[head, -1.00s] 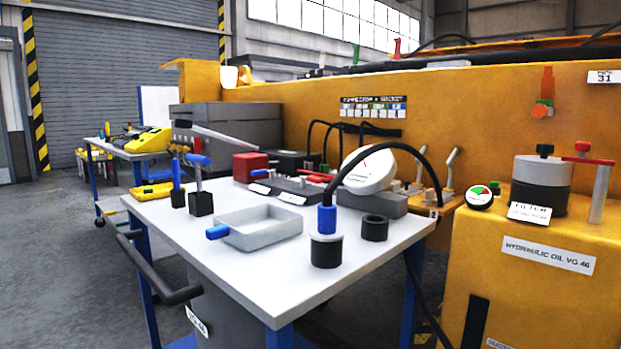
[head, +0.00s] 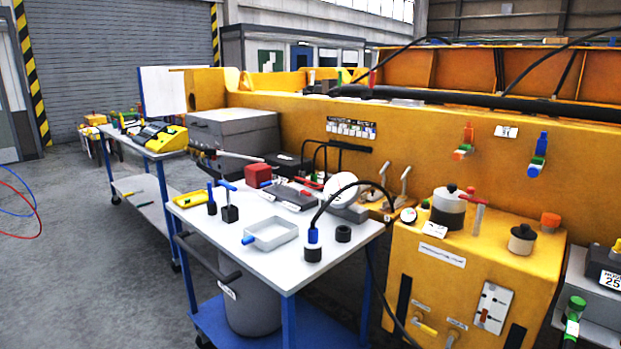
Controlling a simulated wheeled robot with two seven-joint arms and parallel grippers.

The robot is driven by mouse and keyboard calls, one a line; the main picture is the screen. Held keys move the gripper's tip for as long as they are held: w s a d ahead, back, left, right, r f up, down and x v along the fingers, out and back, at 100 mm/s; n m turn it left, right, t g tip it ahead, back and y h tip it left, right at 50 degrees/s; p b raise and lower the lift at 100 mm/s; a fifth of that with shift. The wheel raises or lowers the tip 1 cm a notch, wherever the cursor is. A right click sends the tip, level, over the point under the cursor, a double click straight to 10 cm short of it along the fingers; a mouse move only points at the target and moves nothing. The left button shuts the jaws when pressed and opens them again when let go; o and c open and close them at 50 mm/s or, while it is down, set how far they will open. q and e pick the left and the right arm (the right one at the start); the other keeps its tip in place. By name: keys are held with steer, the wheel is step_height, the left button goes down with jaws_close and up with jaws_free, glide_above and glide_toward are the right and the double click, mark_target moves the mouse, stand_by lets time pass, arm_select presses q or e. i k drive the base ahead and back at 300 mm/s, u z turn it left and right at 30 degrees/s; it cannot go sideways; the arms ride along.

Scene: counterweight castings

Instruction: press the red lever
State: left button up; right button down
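Several red parts show in the head view, and I cannot tell for sure which one is the red lever. A red T-shaped handle (head: 471,199) stands on a pale post on top of the yellow hydraulic oil tank (head: 405,245). A small red part (head: 484,316) sits on the white plate on the tank's front. Small red handles (head: 308,183) show among the devices on the cart. Neither of my grippers is in view.
A white-topped blue cart (head: 275,266) with a tray (head: 270,233), a black hose and tools stands left of the tank. A second cart (head: 148,150) stands further back left. A grey shelf (head: 598,305) is at the right. The floor at left is clear apart from hoses.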

mark_target(304, 192)
steer(key=u, duration=1.95)
steer(key=i, duration=2.05)
steer(key=z, duration=2.1)
